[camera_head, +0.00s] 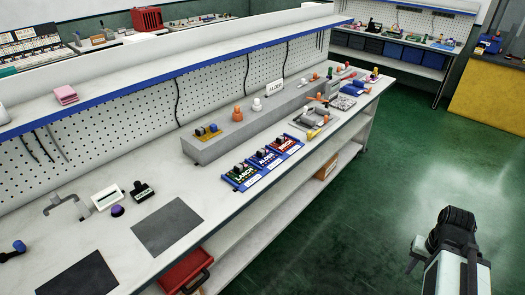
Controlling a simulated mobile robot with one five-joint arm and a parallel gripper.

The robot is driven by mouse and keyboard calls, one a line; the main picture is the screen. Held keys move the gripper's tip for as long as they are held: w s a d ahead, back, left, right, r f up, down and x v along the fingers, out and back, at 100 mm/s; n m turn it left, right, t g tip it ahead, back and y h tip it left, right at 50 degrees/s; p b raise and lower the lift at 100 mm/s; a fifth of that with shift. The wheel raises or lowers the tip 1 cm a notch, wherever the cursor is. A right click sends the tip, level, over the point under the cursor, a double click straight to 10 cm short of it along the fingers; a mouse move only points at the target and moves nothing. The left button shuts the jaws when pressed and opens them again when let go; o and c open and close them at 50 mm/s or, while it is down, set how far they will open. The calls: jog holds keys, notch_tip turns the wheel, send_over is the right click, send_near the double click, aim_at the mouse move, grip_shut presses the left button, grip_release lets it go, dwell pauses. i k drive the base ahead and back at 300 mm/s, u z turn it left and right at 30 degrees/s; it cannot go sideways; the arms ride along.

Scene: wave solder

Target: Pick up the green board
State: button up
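The green board (241,172) lies in the leftmost of three blue holders on the long white workbench. It carries dark and orange parts, and white lettering shows on it. A blue board (267,158) and a red board (288,145) lie in the holders to its right. My arm (455,245) shows at the lower right over the green floor, well apart from the bench and the green board. My gripper's fingers cannot be made out there. Nothing is seen touching the green board.
A grey raised block (215,144) with small parts runs behind the boards. Dark mats (167,226) lie on the bench's near left. A red bin (185,272) sits below the bench edge. The floor (385,190) between bench and arm is clear.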

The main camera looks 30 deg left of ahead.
aim_at(241, 172)
jog(key=i, duration=2.1)
jog(key=u, duration=4.4)
jog(key=i, duration=1)
jog(key=z, duration=0.05)
